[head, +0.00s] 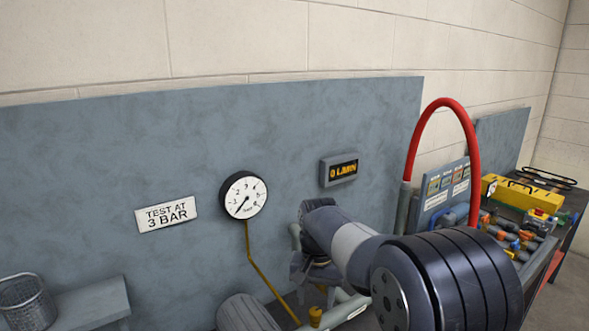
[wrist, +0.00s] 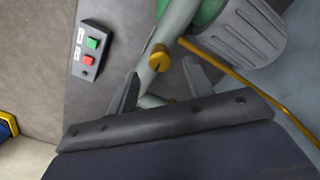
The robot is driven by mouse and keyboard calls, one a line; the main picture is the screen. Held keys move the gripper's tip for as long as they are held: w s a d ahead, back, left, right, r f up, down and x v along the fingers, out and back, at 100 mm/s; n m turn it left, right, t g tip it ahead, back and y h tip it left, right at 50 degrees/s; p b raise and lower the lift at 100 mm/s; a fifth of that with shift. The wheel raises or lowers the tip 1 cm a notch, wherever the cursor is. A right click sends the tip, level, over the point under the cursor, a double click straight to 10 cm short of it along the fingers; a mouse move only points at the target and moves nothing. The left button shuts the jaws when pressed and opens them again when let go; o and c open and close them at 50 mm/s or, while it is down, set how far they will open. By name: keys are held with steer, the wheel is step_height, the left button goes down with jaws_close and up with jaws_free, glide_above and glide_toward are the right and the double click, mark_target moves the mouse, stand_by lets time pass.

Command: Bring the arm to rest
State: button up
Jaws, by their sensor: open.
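My arm (head: 350,251) reaches forward from the lower right in the head view and bends down near the grey wall panel. My gripper (wrist: 160,67) shows in the wrist view with its two dark fingers spread apart and nothing held between them. Beyond the fingertips is a brass knob (wrist: 160,58) on a pale pipe (wrist: 178,22). I cannot tell whether the fingers touch it. A brass knob (head: 315,317) also shows at the bottom of the head view. The gripper's fingers cannot be made out there.
A round gauge (head: 243,195) has its needle near zero, and a display (head: 339,170) reads 0 L/MIN. A control box (wrist: 90,49) has green and red buttons. A yellow pipe (head: 266,270), red hose (head: 443,104) and wire basket (head: 27,300) are around the arm.

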mark_target(316, 311)
step_height(316, 311, down, 4)
steer(key=shift+r, duration=0.25)
steer(key=shift+r, duration=0.15)
